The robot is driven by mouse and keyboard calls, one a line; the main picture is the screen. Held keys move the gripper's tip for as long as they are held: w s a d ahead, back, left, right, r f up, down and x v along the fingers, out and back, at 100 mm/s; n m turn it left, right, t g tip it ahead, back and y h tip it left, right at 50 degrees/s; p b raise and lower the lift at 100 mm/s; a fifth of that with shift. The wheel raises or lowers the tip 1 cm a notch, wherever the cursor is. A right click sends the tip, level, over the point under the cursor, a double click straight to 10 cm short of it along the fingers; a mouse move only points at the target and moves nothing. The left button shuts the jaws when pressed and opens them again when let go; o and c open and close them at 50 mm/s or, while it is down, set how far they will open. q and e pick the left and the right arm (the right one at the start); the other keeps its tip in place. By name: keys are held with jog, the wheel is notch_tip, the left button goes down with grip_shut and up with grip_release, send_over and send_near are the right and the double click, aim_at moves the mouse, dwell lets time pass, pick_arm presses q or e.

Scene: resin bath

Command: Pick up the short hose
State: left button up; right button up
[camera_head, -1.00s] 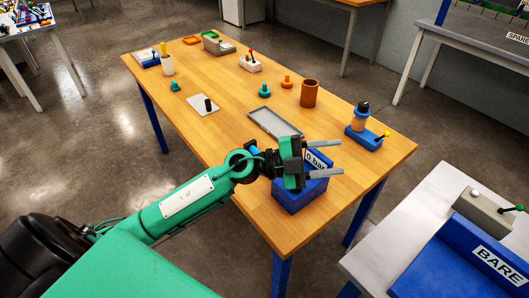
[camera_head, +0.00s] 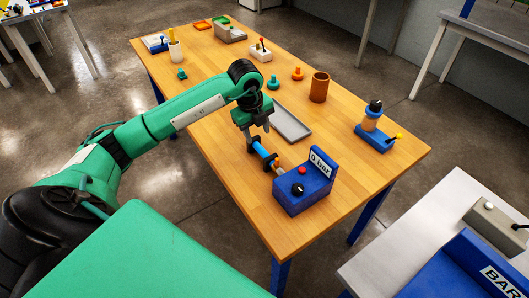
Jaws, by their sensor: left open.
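A short blue hose-like piece (camera_head: 262,152) with a black end and a tan-and-grey section lies by the left side of a blue box (camera_head: 303,196) marked "0 bar". It is probably the short hose; I cannot tell whether it is joined to the box. My left gripper (camera_head: 258,134) points down just above and behind the hose's far end. Its fingers are apart and I see nothing held between them. My right gripper is not in view.
The box has a red and a black knob. A grey tray (camera_head: 292,126) lies just behind my gripper. A brown cup (camera_head: 319,88) and a blue stand (camera_head: 374,138) are farther right. The wooden table's (camera_head: 225,160) left front is clear.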

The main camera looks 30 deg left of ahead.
aim_at(263, 151)
pick_arm(q)
jog(key=f, duration=0.4)
jog(key=w+f+p, duration=0.1)
jog(key=f, duration=0.1)
jog(key=shift+d, duration=0.2)
jog(key=shift+d+f, duration=0.15)
jog(key=shift+f, duration=0.1)
jog(key=f, duration=0.1)
jog(key=f+p, duration=0.2)
jog(key=shift+w+d+f, duration=0.2)
jog(key=shift+w+f, duration=0.1)
jog(key=shift+w, duration=0.05)
jog(key=shift+f, duration=0.45)
grip_shut()
